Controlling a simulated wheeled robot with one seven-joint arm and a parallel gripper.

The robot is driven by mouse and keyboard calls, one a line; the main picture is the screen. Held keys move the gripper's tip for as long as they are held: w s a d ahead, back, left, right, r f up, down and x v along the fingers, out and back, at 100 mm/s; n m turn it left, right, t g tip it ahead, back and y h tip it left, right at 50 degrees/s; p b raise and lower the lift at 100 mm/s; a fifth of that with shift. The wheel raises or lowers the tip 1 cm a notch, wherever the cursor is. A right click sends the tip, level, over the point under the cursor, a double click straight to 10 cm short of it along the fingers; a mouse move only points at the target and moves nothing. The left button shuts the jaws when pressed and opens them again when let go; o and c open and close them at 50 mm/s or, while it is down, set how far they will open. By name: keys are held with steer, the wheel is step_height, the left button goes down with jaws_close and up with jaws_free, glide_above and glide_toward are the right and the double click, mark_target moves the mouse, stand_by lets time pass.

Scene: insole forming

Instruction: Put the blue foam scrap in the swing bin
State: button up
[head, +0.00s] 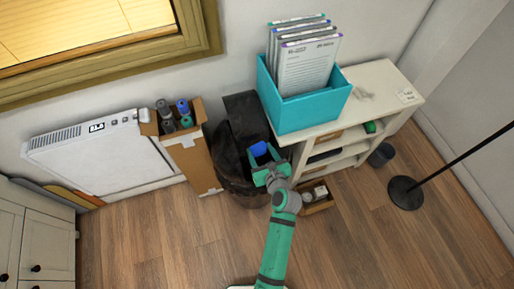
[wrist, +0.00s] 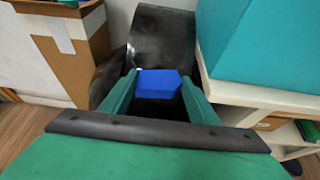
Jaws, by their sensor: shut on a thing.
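The blue foam scrap (wrist: 158,82) is a small blue block between the two green fingers of my gripper (wrist: 160,95) in the wrist view. My gripper is shut on it. In the head view the scrap (head: 258,149) shows at the tip of my gripper (head: 263,163), over the bin. The dark swing bin (head: 228,160) stands on the floor between a cardboard box and a white shelf. Its lid (head: 245,112) stands tilted up at the back, and in the wrist view the lid (wrist: 163,40) rises behind the scrap. My gripper hides part of the bin's opening.
The white shelf (head: 385,84) stands right of the bin, with a turquoise file box (head: 300,108) on top. A cardboard box (head: 197,160) with rolls stands close on the left. A lamp base (head: 406,192) is at right. The floor (head: 160,240) at front left is clear.

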steer(key=shift+s+a+f, duration=0.1)
steer(key=shift+f, duration=0.4)
steer(key=shift+s+d+f, duration=0.1)
steer(key=shift+f, duration=2.7)
steer(key=shift+d+f, duration=0.1)
steer(key=shift+f, duration=2.65)
steer(key=o, duration=1.1)
